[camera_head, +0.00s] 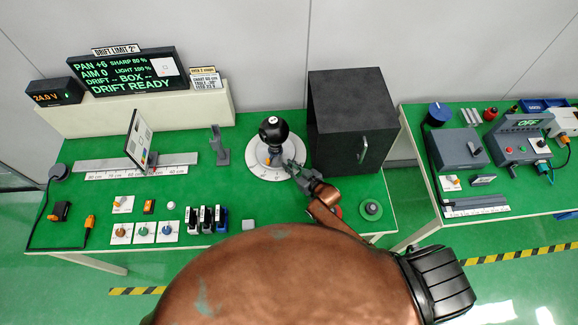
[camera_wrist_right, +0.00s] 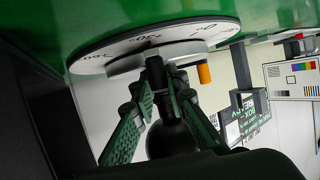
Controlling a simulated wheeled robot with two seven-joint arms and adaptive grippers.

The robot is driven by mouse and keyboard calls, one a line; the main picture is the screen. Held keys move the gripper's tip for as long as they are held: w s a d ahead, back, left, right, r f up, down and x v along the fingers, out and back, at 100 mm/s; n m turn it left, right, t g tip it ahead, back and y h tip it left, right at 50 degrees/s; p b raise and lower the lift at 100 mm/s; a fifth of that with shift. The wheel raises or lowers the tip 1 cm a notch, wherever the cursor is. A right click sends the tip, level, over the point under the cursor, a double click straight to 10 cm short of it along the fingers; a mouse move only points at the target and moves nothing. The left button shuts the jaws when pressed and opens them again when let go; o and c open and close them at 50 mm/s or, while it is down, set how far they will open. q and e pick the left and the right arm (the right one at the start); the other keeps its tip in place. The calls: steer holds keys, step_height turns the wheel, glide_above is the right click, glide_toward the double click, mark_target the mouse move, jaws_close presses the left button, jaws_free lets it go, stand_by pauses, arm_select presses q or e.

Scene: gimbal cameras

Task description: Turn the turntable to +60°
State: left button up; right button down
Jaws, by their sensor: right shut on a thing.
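The turntable (camera_head: 262,173) is a white round dial with a grey inner plate on the green bench. A black ball-shaped camera (camera_head: 273,130) stands on it. In the right wrist view the dial (camera_wrist_right: 110,50) appears at the top, with an orange peg (camera_wrist_right: 204,74) on the plate. My right gripper (camera_head: 290,165) is at the turntable's right edge. In the wrist view its fingers (camera_wrist_right: 158,80) are closed around a dark post beside the plate; the fingers partly hide the post and the black ball. My left gripper is not in view.
A black cabinet (camera_head: 350,118) with a handle stands close to the right of the turntable. A test chart (camera_head: 139,139) stands on a ruled rail at left. Switches, knobs and small blocks line the bench front. A second bench (camera_head: 470,190) is at the right.

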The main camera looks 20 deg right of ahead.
steer(key=c, duration=1.9)
jaws_free()
steer(key=v, duration=1.2)
steer(key=shift+d, duration=0.1)
steer(key=shift+c, duration=0.2)
